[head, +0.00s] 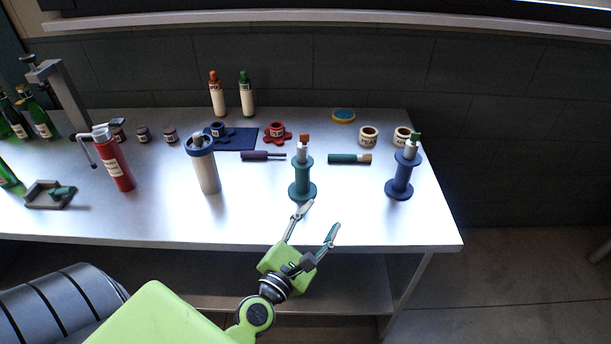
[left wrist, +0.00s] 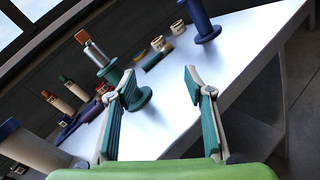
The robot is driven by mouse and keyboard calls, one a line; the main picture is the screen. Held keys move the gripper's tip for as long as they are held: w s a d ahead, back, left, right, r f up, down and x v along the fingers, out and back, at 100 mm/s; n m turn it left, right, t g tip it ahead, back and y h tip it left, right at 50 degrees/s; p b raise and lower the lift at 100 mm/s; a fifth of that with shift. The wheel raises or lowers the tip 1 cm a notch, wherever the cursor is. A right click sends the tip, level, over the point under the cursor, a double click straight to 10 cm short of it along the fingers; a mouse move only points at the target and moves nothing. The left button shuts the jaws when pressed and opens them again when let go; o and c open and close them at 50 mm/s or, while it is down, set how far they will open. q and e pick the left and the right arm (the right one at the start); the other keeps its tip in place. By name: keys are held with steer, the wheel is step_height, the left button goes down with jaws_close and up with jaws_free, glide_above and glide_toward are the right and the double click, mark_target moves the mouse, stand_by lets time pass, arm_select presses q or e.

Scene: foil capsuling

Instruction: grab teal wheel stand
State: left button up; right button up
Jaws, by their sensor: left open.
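The teal wheel stand (head: 302,177) stands upright near the front edge of the table, a spool shape with a wide base and a silver, orange-topped piece on it. In the left wrist view the teal stand (left wrist: 134,92) is partly hidden behind the left finger. My left gripper (head: 320,217) is open and empty, just in front of the stand at the table edge, its left fingertip close to the base. I cannot tell whether they touch. In the left wrist view my left gripper (left wrist: 152,83) has its fingers spread wide. My right gripper is not in view.
A blue wheel stand (head: 402,178) stands to the right. A cream cylinder with a blue collar (head: 207,172) and a red canister (head: 115,165) stand to the left. A teal-handled tool (head: 345,159) and a purple-handled tool (head: 256,155) lie behind. The table front (head: 360,220) is clear.

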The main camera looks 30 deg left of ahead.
mark_target(301, 180)
arm_select(q)
steer(key=a+n+y, duration=0.1)
steer(key=a+n, duration=0.1)
steer(key=n, duration=0.1)
steer(key=a+n+y, duration=0.2)
steer(key=s+a+n+g+y, duration=0.1)
steer(key=a+n+y, duration=0.1)
steer(key=n, duration=0.1)
steer(key=shift+a+f+n, duration=0.3)
steer(key=shift+a, duration=0.05)
steer(key=shift+a+f+n, duration=0.1)
steer(key=shift+a+n, duration=0.25)
steer(key=shift+n, duration=0.05)
steer(key=p+x, duration=0.2)
steer(key=x, duration=0.6)
steer(key=shift+a, duration=0.15)
steer(key=shift+p+x, duration=0.6)
steer(key=shift+x, duration=2.2)
steer(key=shift+f, duration=0.1)
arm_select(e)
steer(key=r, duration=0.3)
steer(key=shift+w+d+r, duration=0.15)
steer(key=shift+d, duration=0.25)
arm_select(q)
jaws_close()
steer(key=shift+y, duration=0.4)
